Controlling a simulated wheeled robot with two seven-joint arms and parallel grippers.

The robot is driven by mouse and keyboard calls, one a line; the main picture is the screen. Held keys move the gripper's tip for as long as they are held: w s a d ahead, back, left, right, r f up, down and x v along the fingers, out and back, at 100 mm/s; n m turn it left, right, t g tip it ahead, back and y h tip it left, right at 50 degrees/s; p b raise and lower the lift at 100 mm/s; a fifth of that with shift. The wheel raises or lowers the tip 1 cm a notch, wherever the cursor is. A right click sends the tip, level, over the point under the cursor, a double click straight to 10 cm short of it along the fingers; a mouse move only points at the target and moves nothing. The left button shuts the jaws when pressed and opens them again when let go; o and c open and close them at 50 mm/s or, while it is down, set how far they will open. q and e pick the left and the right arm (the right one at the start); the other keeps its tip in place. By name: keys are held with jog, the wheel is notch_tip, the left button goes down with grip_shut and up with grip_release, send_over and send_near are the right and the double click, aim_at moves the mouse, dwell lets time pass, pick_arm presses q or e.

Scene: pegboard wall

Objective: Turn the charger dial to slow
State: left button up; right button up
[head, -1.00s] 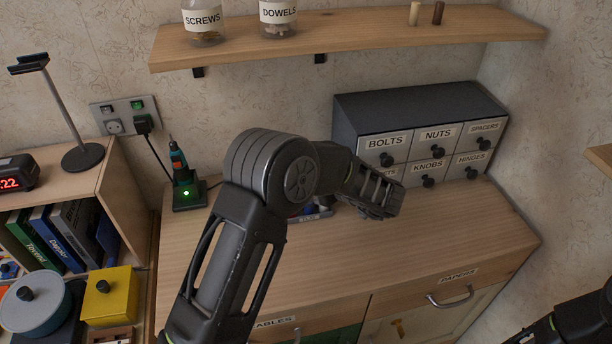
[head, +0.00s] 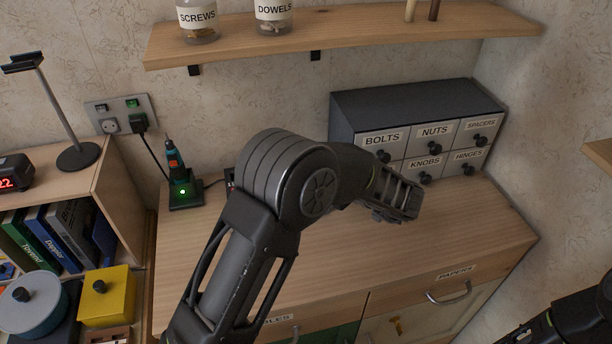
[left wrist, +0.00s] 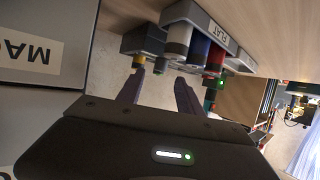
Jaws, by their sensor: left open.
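A black charger base (head: 186,195) with a lit green light stands at the back left of the bench, a teal and black power tool (head: 174,160) upright in it. A cable runs from it to the wall socket. I cannot make out a dial or its setting in the head view. My left gripper (left wrist: 160,73) is open and empty in the left wrist view, its fingertips close to a small dark box (left wrist: 148,42) with a short round stub. Contact cannot be told. In the head view my left arm hides these fingers.
A grey holder labelled FLAT (left wrist: 231,37), with several coloured cylinders, is beside the fingers. A labelled drawer cabinet (head: 400,104) stands at the back right. A shelf with jars (head: 340,35) is above. The bench's front right (head: 450,240) is clear.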

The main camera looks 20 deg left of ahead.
pick_arm(q)
jog(key=shift+v, duration=1.45)
